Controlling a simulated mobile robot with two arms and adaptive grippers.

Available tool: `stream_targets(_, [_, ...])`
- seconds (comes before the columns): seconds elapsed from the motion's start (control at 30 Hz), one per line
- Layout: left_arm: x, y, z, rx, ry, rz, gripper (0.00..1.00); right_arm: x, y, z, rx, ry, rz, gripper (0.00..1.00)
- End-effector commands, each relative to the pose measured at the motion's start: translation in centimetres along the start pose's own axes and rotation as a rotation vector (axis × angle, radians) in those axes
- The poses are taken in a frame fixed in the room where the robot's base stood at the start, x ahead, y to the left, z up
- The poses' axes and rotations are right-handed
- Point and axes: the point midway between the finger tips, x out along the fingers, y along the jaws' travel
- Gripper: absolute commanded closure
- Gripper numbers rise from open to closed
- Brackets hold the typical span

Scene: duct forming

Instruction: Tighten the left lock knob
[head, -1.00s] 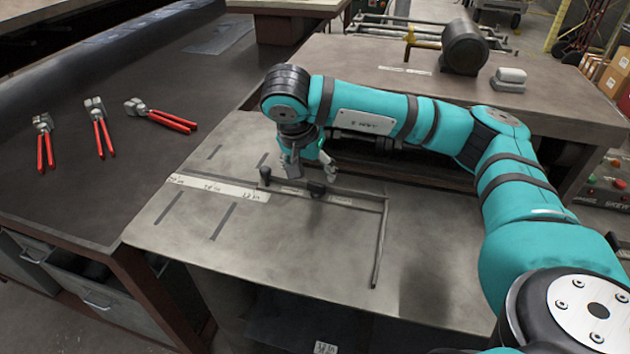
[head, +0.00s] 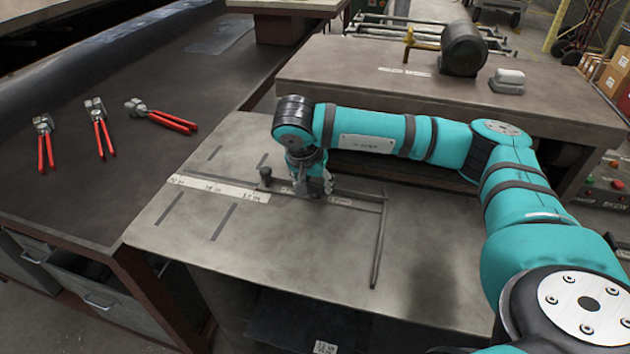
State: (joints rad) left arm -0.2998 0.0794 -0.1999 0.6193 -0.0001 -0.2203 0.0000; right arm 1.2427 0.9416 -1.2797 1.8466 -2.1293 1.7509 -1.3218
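A dark knob (head: 265,173) stands upright at the left end of the thin rail lying across the grey sheet-topped table; nothing touches it. A second dark knob (head: 316,187) sits further right along the rail, partly hidden by my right gripper. My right gripper (head: 314,191) points down from the teal arm, with its fingers low around or beside this second knob. I cannot tell whether they touch it or are closed on it. My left gripper is not in view.
A pale measuring strip (head: 218,187) and dark slots mark the table's left part. A thin rod (head: 379,245) runs toward the front from the rail's right end. Red-handled pliers (head: 160,117) lie on the left bench. The front tabletop is clear.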

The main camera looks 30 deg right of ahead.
Motion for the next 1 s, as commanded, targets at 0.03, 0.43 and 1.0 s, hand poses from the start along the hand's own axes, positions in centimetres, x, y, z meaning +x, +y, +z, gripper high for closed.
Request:
stream_targets(0.03, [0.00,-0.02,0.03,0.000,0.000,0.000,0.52,-0.02,0.00,0.00,0.000,0.000,0.000,0.75])
stream_targets(0.43, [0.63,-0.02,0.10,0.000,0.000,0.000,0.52,-0.03,-0.12,0.00,0.123,0.000,0.050,0.90])
stream_targets(1.0, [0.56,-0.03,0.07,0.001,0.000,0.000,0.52,-0.05,-0.08,-0.02,0.122,0.001,0.050,0.35])
